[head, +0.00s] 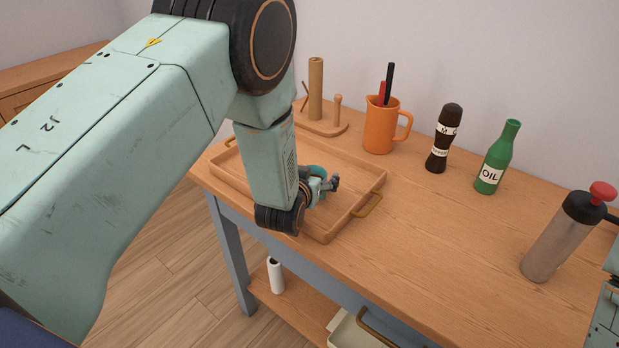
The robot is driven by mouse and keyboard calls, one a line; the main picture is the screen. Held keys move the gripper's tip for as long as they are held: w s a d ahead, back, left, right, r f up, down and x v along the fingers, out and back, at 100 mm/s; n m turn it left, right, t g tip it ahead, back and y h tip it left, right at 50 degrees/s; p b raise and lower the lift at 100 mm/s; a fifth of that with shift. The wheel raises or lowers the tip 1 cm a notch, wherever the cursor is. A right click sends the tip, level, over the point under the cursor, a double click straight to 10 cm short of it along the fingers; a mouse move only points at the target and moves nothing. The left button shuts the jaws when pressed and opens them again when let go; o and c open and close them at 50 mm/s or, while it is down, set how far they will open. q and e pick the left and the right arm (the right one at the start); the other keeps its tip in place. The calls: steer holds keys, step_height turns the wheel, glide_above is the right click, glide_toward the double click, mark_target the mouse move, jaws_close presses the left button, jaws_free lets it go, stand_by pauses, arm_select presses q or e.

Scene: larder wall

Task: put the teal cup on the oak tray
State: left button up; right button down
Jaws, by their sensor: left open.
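The oak tray (364,187) lies on the table's left part, with a raised rim and brass handles. The teal cup (317,170) shows only as a small rounded teal patch inside the tray's outline; my left gripper and arm hide most of it. I cannot see its base or whether it touches the tray floor. My left gripper (334,184) is open, right at the near side of the cup, low over the tray. My right gripper is out of view; only a bit of my right arm shows at the lower right edge.
Behind the tray stand a wooden roll holder (316,92) and an orange jug (379,128) with utensils. A dark mill (442,140), a green oil bottle (496,160) and a grey flask (562,240) with a red top stand to the right. The table (440,235) is clear at front centre.

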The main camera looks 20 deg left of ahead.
arm_select(q)
steer(key=v, duration=1.2)
steer(key=shift+r, duration=0.15)
steer(key=shift+s+a, duration=0.1)
